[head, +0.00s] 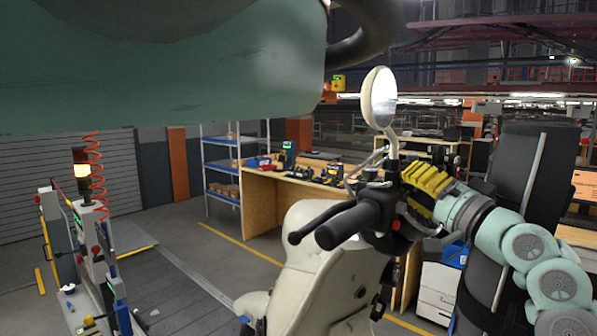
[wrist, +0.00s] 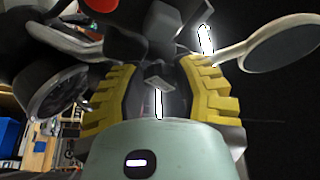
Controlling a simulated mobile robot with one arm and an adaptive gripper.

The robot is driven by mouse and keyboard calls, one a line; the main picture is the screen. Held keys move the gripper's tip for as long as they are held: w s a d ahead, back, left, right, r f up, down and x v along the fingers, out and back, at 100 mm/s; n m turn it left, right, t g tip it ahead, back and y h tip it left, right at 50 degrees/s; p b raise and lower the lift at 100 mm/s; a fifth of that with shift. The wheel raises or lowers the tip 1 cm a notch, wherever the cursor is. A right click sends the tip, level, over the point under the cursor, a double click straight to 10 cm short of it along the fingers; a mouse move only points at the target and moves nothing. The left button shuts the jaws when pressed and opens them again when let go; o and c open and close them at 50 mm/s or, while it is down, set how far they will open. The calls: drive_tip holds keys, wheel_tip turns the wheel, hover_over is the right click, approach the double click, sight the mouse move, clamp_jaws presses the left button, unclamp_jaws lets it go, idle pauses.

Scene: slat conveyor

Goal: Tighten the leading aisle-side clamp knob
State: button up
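I cannot make out the clamp knob in either view. A cream scooter (head: 330,245) stands in front of me, with black handlebar grips (head: 345,228) and a round mirror (head: 380,97). My gripper (head: 422,185) has yellow-padded fingers and is beside the handlebar controls, on their right. In the wrist view my gripper (wrist: 160,66) has its fingers apart, with no object clearly held between them. Dark handlebar parts (wrist: 165,28) are just beyond the fingertips, and the mirror (wrist: 283,43) is at the right. Whether the fingers touch the scooter cannot be told.
The slatted floor track (head: 185,285) runs at lower left. A post with an amber lamp (head: 82,170) and red coiled hose stands at the left. A wooden workbench (head: 270,205) and blue shelves (head: 222,166) are behind the scooter. Open floor lies between track and bench.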

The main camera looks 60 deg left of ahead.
clamp_jaws()
drive_tip(key=f+n+b, duration=0.1)
drive_tip(key=b, duration=0.3)
drive_tip(key=shift+w, duration=0.1)
drive_tip(key=n+b, duration=0.1)
drive_tip(key=b, duration=0.3)
drive_tip(key=shift+n+g+y, duration=0.3)
drive_tip(key=shift+n, duration=0.1)
drive_tip(key=shift+b, duration=0.8)
drive_tip(key=shift+r+n+b, duration=0.25)
drive_tip(key=shift+n+b, duration=0.25)
drive_tip(key=shift+b, duration=0.2)
drive_tip(key=shift+r, duration=0.1)
drive_tip(key=o, duration=0.6)
unclamp_jaws()
drive_tip(key=shift+g, duration=0.4)
drive_tip(key=shift+o, duration=0.2)
drive_tip(key=shift+r, duration=0.15)
